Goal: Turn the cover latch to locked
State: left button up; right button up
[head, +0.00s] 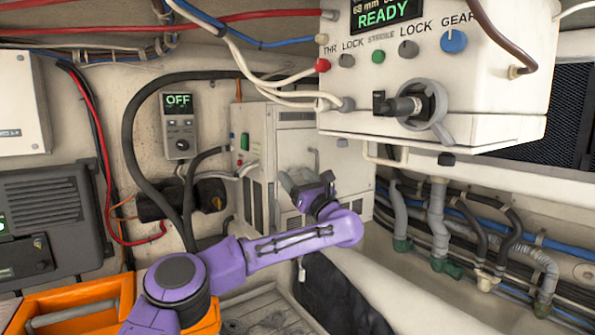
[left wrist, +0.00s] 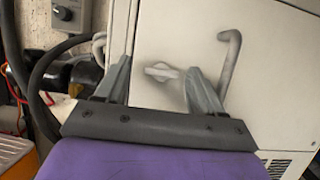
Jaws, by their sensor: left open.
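A small pale wing-shaped latch (left wrist: 162,71) sits on the white panel of the box in the left wrist view. It lies roughly level across that view, and its lettering or marks cannot be made out. My left gripper (head: 306,181) is open in front of the panel in the head view. In the left wrist view its two grey fingers stand on either side of the latch, with gaps; contact cannot be seen. In the head view the gripper hides the latch. My right gripper is in neither view.
A bent grey handle (left wrist: 229,68) sticks out just right of the fingers; it also shows in the head view (head: 315,160). A white control unit (head: 440,100) overhangs at the upper right. Hoses (head: 438,215) run below it. An orange toolbox (head: 75,300) stands lower left.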

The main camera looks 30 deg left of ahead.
pick_arm(q)
jog(key=shift+w+d+f, duration=0.1)
jog(key=shift+w, duration=0.05)
jog(key=c, duration=1.1)
jog(key=shift+o, duration=0.2)
